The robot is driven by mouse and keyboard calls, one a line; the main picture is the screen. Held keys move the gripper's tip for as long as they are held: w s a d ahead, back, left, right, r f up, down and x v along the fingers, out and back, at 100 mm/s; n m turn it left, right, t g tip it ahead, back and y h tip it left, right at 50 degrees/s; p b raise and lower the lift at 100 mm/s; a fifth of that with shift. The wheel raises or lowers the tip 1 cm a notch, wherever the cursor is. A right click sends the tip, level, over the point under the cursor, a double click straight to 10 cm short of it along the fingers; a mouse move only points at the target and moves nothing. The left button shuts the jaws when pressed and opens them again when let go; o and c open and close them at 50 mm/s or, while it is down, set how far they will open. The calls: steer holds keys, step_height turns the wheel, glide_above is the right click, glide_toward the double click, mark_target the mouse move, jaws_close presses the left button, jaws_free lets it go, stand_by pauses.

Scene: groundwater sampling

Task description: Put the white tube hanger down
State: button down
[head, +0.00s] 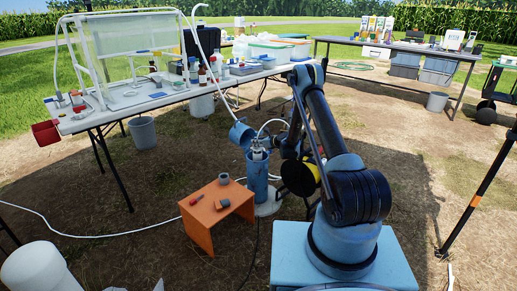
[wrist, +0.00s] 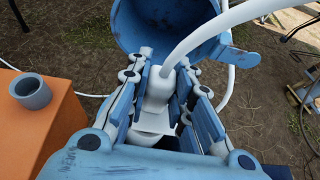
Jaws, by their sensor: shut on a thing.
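My gripper (wrist: 163,95) is shut on the white tube hanger (wrist: 159,84), which sits between the fingers in the wrist view. A white tube runs from its top, curving up and to the right. In the head view my gripper (head: 258,147) is over the blue well casing (head: 257,182), whose round blue lid (head: 242,133) is tipped open; the lid also shows in the wrist view (wrist: 165,22). A white rim (wrist: 148,138) shows just below the hanger. The fingers hide whether the two touch.
A low orange stool (head: 213,227) with a grey cup (head: 224,178) and small tools stands left of the casing. A long white table (head: 150,103) with bottles and a tank frame is behind at left. A second table (head: 440,53) is at back right. Hoses cross the dirt.

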steer(key=shift+f, duration=1.15)
steer(key=c, duration=1.4)
jaws_free()
